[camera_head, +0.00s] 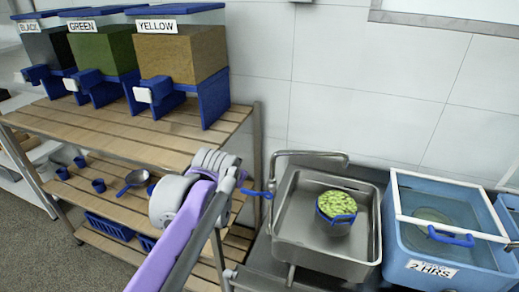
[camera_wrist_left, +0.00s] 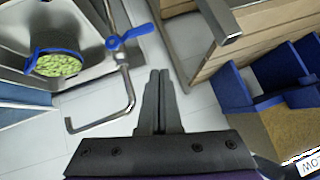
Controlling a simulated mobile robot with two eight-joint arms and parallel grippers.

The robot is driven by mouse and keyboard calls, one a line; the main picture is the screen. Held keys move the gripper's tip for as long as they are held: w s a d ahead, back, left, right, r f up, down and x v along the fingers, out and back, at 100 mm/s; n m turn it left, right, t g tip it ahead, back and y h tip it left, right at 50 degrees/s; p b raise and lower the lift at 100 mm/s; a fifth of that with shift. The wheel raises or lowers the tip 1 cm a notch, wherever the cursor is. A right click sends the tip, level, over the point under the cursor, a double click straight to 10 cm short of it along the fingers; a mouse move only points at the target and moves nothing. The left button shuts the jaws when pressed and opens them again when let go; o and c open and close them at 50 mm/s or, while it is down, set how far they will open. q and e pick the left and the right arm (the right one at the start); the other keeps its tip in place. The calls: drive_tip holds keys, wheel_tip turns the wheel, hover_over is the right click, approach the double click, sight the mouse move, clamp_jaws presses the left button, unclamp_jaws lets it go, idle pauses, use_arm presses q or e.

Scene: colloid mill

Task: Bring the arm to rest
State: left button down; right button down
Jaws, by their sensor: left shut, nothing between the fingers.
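My left arm (camera_head: 180,225), purple and grey, reaches up from the bottom of the head view, in front of the wooden shelf's right end. Its fingers cannot be made out in the head view. In the left wrist view my left gripper (camera_wrist_left: 159,74) is shut and empty, with its two dark fingers together. It points at the gap between the sink tap and the shelf. The tap's blue handle (camera_wrist_left: 130,37) lies left of and beyond the fingertips; it also shows in the head view (camera_head: 257,193). My right gripper is not in view.
A steel sink (camera_head: 285,235) holds a pot of green beans (camera_head: 337,204); the tap pipe (camera_head: 310,154) arches over its back. A blue water tub (camera_head: 405,250) labelled "2 HRS" stands right. The wooden shelf (camera_head: 120,135) bears BLACK, GREEN and YELLOW dispensers (camera_head: 180,60).

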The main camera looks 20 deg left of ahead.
use_arm(q)
drive_tip(key=s+d+f+g+h, duration=0.1)
drive_tip(key=s+d+f, duration=0.2)
drive_tip(key=s+f, duration=0.7)
drive_tip(key=s+d+f+n+g+h, duration=0.1)
drive_tip(key=s+d+f+g, duration=0.1)
drive_tip(key=s+f, duration=0.7)
drive_tip(key=s+d, duration=0.1)
drive_tip(key=s, duration=0.3)
drive_tip(key=shift+d+f+n, duration=0.15)
drive_tip(key=shift+f+n, duration=0.15)
drive_tip(key=shift+f, duration=0.1)
